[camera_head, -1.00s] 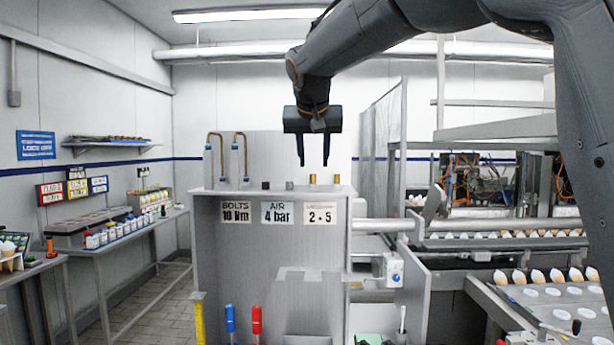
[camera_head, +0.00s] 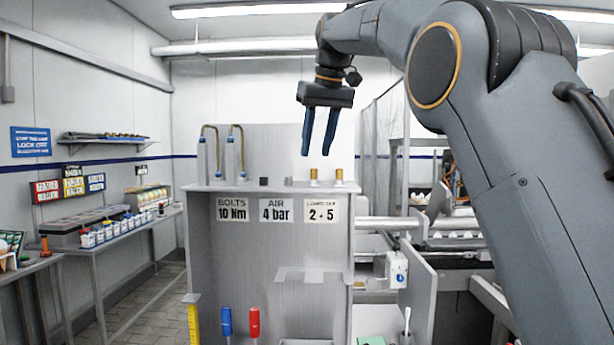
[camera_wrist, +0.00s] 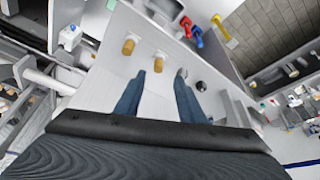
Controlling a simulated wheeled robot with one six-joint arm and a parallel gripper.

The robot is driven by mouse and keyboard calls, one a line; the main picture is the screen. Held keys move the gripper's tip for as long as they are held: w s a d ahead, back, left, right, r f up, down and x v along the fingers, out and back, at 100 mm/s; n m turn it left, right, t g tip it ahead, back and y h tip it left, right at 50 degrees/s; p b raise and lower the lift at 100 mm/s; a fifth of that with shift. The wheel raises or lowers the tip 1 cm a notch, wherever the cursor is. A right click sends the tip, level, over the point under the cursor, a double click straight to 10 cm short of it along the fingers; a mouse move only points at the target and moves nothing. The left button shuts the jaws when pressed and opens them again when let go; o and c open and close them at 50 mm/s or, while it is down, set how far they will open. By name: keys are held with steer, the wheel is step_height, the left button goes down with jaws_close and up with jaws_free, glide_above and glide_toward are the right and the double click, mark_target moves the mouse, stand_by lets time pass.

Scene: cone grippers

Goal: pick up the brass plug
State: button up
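Two small brass plugs stand upright on the top of the grey cabinet, a left one (camera_head: 313,176) and a right one (camera_head: 339,176). In the wrist view they show as two brass cylinders, one (camera_wrist: 129,46) farther from the fingers and one (camera_wrist: 158,62) close to the gap between the fingertips. My gripper (camera_head: 315,155) is open and empty, its blue fingers slightly tilted. In the head view its fingertips appear above the left plug, with a visible gap. I cannot tell which of the two plugs the task means.
A grey piece (camera_head: 289,181) and a black piece (camera_head: 264,182) stand left of the plugs on the cabinet top (camera_head: 240,187). Two bottles with bent brass tubes (camera_head: 203,155) stand at its left end. A panel (camera_head: 270,150) rises behind.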

mark_target(314, 176)
steer(key=shift+w+d+f+p, duration=0.2)
steer(key=shift+w+f+p, duration=0.1)
steer(key=shift+f, duration=0.4)
steer(key=shift+p+x, duration=0.8)
steer(key=shift+x, duration=1.3)
steer(key=shift+s+a, duration=0.1)
jaws_close()
